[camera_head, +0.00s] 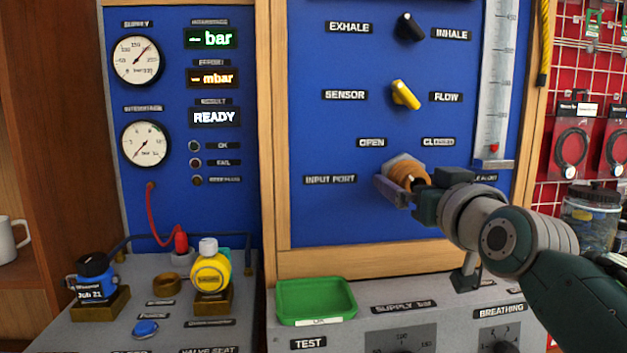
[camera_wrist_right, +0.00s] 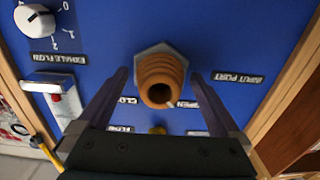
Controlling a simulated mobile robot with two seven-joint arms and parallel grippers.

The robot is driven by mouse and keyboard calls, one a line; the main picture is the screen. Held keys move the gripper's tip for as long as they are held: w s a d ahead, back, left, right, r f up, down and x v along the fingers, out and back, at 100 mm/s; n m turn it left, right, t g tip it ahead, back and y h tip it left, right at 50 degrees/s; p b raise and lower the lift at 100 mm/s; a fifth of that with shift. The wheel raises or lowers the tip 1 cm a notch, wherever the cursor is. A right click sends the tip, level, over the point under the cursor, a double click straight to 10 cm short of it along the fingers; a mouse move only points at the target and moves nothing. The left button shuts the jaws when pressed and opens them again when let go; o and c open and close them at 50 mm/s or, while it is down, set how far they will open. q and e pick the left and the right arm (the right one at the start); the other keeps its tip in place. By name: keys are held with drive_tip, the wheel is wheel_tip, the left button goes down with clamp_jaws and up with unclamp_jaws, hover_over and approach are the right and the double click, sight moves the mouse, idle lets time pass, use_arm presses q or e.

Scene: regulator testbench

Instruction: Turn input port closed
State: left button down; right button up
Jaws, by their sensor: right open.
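The input port (camera_head: 407,169) is an orange-brown ribbed round fitting on a pale hex base, mounted on the blue panel. The INPUT PORT label (camera_head: 330,180) is to its left, with OPEN (camera_head: 371,142) and CLOSED (camera_head: 438,142) labels above it. My right gripper (camera_head: 398,190) is at the port and partly covers it in the head view. In the right wrist view the port (camera_wrist_right: 160,83) lies between the two spread fingers of the right gripper (camera_wrist_right: 159,76), with a gap on each side. The left gripper is not in view.
A yellow sensor/flow knob (camera_head: 404,95) and a black exhale/inhale knob (camera_head: 410,27) are above the port. A clear vertical flow tube (camera_head: 497,85) stands to the right. A green tray (camera_head: 315,301) sits on the bench below.

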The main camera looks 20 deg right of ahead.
drive_tip(key=c, duration=1.3)
